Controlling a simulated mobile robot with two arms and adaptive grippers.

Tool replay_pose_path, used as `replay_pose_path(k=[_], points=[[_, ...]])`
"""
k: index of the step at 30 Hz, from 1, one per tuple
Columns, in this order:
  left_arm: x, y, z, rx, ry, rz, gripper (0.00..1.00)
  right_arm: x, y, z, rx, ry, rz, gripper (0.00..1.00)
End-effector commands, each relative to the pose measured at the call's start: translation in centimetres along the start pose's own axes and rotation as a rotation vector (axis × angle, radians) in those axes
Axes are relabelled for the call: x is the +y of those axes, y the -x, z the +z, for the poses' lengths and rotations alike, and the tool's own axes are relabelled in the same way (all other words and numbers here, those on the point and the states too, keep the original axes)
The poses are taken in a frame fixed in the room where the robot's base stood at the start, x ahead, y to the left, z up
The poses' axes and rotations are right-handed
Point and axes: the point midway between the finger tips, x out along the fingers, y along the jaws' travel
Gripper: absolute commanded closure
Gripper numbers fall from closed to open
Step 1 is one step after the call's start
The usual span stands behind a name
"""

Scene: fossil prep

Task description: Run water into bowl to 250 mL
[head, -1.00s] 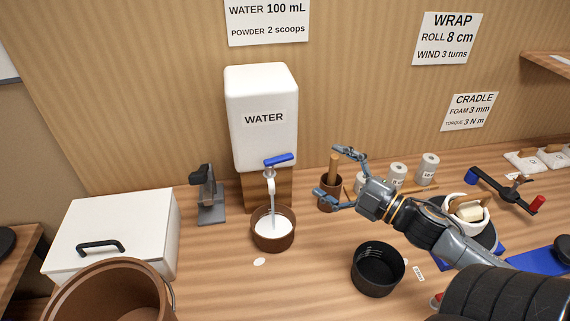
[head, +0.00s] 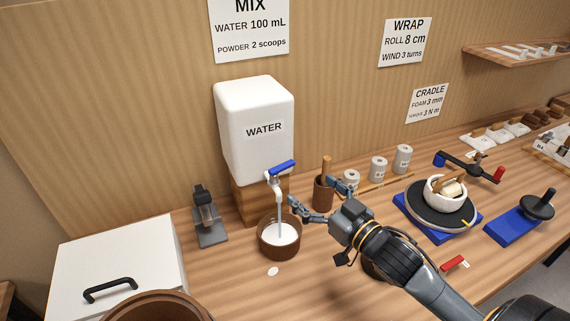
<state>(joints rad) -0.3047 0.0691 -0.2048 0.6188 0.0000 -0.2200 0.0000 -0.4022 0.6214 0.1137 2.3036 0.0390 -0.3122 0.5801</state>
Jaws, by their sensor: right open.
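The white water tank (head: 255,142) stands on a wooden block against the back wall. Its tap has a blue lever (head: 282,169), and a stream of water (head: 280,218) falls from the spout into the bowl. The brown bowl (head: 279,250) sits upright on the bench below the spout, with pale liquid (head: 279,234) inside. I cannot read a volume on it. My right gripper (head: 318,197) is open and empty, just right of the bowl and the stream, below the lever. My left gripper is not in view.
A brown cup with a wooden handle (head: 322,192) stands close behind my right gripper. A black pot (head: 373,268) is partly hidden under my right arm. A grey stand (head: 208,222) is left of the bowl, near a white box (head: 120,270). A turntable with a white bowl (head: 437,213) is at right.

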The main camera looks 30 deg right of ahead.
Motion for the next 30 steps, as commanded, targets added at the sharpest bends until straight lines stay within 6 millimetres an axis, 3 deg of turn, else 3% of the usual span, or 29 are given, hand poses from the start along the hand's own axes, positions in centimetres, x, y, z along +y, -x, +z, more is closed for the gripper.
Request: replay_pose_path(k=[9, 15, 21, 29, 30], points=[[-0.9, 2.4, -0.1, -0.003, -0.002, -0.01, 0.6, 0.1, -6.3, -0.5, 0.004, 0.002, 0.002, 0.09], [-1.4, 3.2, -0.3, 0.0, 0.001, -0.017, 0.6, 0.1, -9.3, -0.3, 0.001, 0.001, 0.001, 0.09], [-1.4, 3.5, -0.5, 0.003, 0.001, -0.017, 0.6, 0.0, -10.6, -0.1, 0.0, 0.003, 0.001, 0.09], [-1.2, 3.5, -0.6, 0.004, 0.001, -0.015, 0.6, 0.0, -10.7, 0.0, 0.0, 0.003, 0.0, 0.09], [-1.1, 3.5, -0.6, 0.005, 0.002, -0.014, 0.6, 0.0, -10.7, 0.0, 0.0, 0.003, 0.0, 0.14]])
